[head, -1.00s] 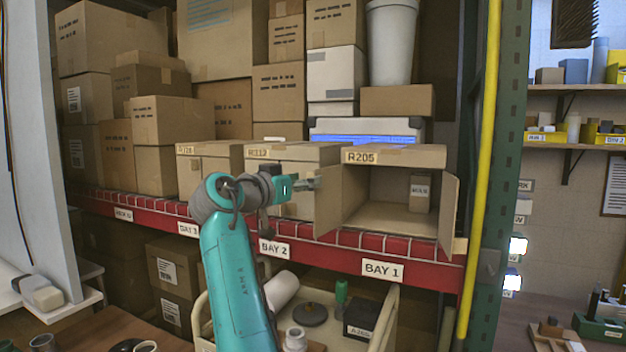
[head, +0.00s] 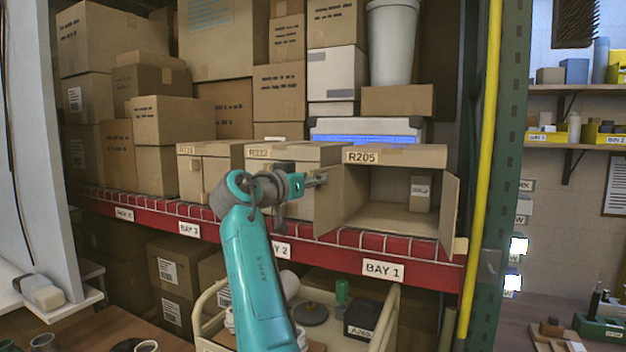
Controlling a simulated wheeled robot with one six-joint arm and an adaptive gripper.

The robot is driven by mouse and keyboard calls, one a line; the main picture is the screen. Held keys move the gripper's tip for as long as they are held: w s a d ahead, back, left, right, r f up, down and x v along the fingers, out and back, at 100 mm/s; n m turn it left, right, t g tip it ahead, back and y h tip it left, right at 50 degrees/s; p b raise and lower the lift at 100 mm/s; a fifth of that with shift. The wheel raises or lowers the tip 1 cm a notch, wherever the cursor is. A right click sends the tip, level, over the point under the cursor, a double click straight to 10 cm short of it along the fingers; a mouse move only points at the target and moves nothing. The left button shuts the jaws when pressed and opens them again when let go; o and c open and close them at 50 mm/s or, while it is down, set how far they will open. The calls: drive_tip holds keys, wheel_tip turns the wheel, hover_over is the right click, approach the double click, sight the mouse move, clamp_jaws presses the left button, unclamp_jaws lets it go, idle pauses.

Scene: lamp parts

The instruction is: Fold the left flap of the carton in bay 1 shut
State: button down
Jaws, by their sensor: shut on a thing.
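The carton in bay 1, marked R205 (head: 405,153), stands on the shelf above the BAY 1 label with its front open toward me. Its left flap (head: 331,212) stands swung out toward the front left. Its right flap (head: 449,215) is also swung out. My gripper (head: 322,180) is at the upper outer edge of the left flap, shut on it; the small fingers hide part of that edge. A small box (head: 420,194) stands inside the carton at the right.
Closed cartons, including R312 (head: 285,153), stand left of the open one, behind my arm. A red shelf beam (head: 340,256) runs below. A yellow pole (head: 482,170) and green upright are at the right. A cart (head: 385,325) with parts stands beneath.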

drive_tip(key=shift+s+d+y, duration=0.15)
drive_tip(key=shift+y, duration=0.15)
idle(0.5)
drive_tip(key=shift+s+d+n+t+y, duration=0.35)
drive_tip(key=shift+d+n+t+y, duration=0.2)
drive_tip(key=shift+n+y, duration=0.25)
drive_tip(key=shift+s+d+n+t+y, duration=0.3)
drive_tip(key=shift+d+n+t+y, duration=0.25)
drive_tip(key=shift+y, duration=0.35)
drive_tip(key=w+d+n+y, duration=0.4)
drive_tip(key=d+n+y, duration=0.4)
drive_tip(key=d+y, duration=0.4)
drive_tip(key=shift+w+d+g+y, duration=0.2)
drive_tip(key=shift+d+g+y, duration=0.15)
drive_tip(key=shift+d, duration=0.6)
drive_tip(key=shift+f, duration=0.15)
